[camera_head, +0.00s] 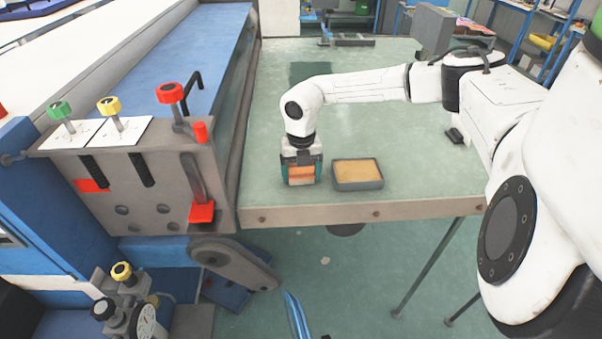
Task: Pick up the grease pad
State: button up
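My gripper (302,174) points straight down near the front edge of the green table. Its two teal fingers stand on either side of an orange-brown block (301,175), which looks like the grease pad. The block is low, at or just above the table top; I cannot tell whether the fingers press on it. A shallow grey tray (357,186) with a tan filling stands just to the right, apart from the gripper.
The green table (400,150) is mostly clear. A grey machine with coloured knobs (140,180) stands close on its left. A dark mat (310,71) and a flat metal item (347,41) lie farther back. A small black object (454,136) is at the right.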

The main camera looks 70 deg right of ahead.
jog(key=c, duration=0.5)
jog(key=shift+r, duration=0.15)
jog(key=shift+r, duration=0.55)
jog(key=s+a+r+b, duration=0.1)
jog(key=s+a+r, duration=0.1)
jog(key=s+r, duration=0.2)
jog(key=s+a+r+b, duration=0.1)
jog(key=s+r+b, duration=0.1)
jog(key=s+r, duration=0.1)
jog(key=s+a+r+b, duration=0.2)
jog(key=s+r, duration=0.2)
jog(key=s, duration=0.1)
jog(key=shift+s+a+r, duration=0.35)
jog(key=shift+s, duration=0.05)
jog(key=o, duration=0.5)
jog(key=c, duration=0.3)
